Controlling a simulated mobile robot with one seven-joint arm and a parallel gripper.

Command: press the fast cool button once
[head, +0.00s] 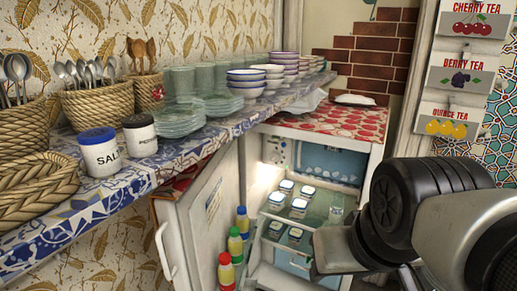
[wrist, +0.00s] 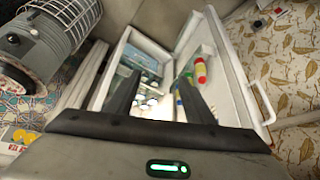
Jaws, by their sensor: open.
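The open fridge (head: 375,160) stands under a red patterned top, its lit interior showing. A small light panel with round marks (head: 278,152) sits inside at the upper left; I cannot tell which mark is the fast cool button. In the wrist view the fridge (wrist: 116,60) is seen between and beyond my fingers, and no button can be made out. My gripper (wrist: 160,100) is open with nothing between its fingers, pointing toward the fridge interior. In the head view my arm covers the lower right of the fridge.
The fridge door (head: 190,225) is swung open to the left, with several bottles (head: 225,272) on its shelves. Lidded containers (head: 287,187) stand on the inner shelves. A tiled shelf (head: 60,225) with dishes and baskets runs at upper left. A caged heater-like object (wrist: 62,25) is at upper left in the wrist view.

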